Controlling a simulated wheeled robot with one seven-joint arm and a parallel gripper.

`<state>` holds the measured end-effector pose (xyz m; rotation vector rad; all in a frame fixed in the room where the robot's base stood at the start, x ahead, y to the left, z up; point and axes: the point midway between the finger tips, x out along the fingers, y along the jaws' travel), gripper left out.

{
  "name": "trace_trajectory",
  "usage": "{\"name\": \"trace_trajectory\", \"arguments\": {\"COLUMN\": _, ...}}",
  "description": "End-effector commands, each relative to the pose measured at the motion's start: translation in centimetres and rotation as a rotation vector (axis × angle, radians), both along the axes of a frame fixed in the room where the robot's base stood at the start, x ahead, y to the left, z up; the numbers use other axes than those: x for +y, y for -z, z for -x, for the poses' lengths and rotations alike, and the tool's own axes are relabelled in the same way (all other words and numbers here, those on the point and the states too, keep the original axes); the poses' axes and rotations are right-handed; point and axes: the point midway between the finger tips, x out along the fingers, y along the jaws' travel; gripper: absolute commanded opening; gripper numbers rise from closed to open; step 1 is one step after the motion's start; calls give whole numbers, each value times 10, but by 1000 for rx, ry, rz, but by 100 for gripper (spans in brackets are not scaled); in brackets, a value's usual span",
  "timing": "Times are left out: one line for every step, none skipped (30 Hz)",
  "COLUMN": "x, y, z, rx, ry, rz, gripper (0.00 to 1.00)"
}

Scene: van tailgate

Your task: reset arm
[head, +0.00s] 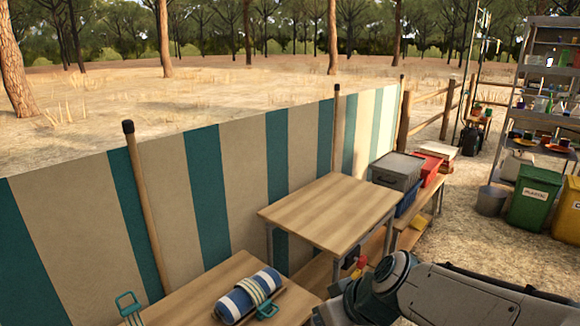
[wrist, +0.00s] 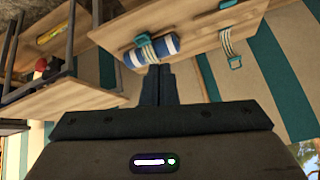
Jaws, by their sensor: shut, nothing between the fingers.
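My gripper (wrist: 158,72) shows in the wrist view with its two dark fingers together and nothing between them. Its tips point toward a blue-and-white striped roll (wrist: 168,44) and overlap its edge in the picture; I cannot tell the gap. In the head view the roll (head: 238,303) lies on the near wooden table (head: 190,292), with a cream strap around it and a teal buckle. My arm (head: 440,292) enters at the lower right of the head view; the gripper itself is not visible there.
A second, bare wooden table (head: 330,208) stands behind. A loose strap with a teal buckle (head: 130,308) lies left of the roll. A striped windbreak (head: 220,190) runs along the left. Grey and red boxes (head: 398,170), bins (head: 532,197) and a shelf stand at right.

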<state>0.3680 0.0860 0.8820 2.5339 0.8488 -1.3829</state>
Motion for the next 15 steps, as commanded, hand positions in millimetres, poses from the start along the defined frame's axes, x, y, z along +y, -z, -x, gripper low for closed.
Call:
{"name": "trace_trajectory", "arguments": {"x": -3, "y": -16, "z": 4, "rx": 18, "ry": 17, "rz": 5, "gripper": 0}}
{"name": "trace_trajectory", "arguments": {"x": -5, "y": -22, "z": 6, "rx": 33, "ry": 31, "rz": 10, "gripper": 0}}
{"name": "trace_trajectory", "arguments": {"x": -8, "y": -27, "z": 10, "rx": 52, "ry": 48, "rz": 16, "gripper": 0}}
{"name": "trace_trajectory", "arguments": {"x": -10, "y": -35, "z": 13, "rx": 70, "ry": 66, "rz": 24, "gripper": 0}}
{"name": "trace_trajectory", "arguments": {"x": -14, "y": -41, "z": 16, "rx": 86, "ry": 84, "rz": 31, "gripper": 0}}
{"name": "trace_trajectory", "arguments": {"x": -18, "y": -52, "z": 21, "rx": 112, "ry": 112, "rz": 43, "gripper": 0}}
{"name": "trace_trajectory", "arguments": {"x": -22, "y": -58, "z": 25, "rx": 131, "ry": 135, "rz": 54, "gripper": 0}}
{"name": "trace_trajectory", "arguments": {"x": -26, "y": -65, "z": 29, "rx": 151, "ry": 161, "rz": 64, "gripper": 0}}
{"name": "trace_trajectory", "arguments": {"x": -31, "y": -75, "z": 34, "rx": 175, "ry": 196, "rz": 79, "gripper": 0}}
{"name": "trace_trajectory", "arguments": {"x": -35, "y": -81, "z": 38, "rx": 191, "ry": 221, "rz": 92, "gripper": 0}}
{"name": "trace_trajectory", "arguments": {"x": -39, "y": -88, "z": 42, "rx": 209, "ry": 250, "rz": 106, "gripper": 0}}
{"name": "trace_trajectory", "arguments": {"x": -45, "y": -96, "z": 46, "rx": 229, "ry": 288, "rz": 123, "gripper": 0}}
{"name": "trace_trajectory", "arguments": {"x": -50, "y": -102, "z": 50, "rx": 243, "ry": 316, "rz": 137, "gripper": 0}}
{"name": "trace_trajectory", "arguments": {"x": -54, "y": -108, "z": 53, "rx": 256, "ry": 345, "rz": 150, "gripper": 0}}
{"name": "trace_trajectory", "arguments": {"x": -60, "y": -115, "z": 57, "rx": 271, "ry": 381, "rz": 167, "gripper": 0}}
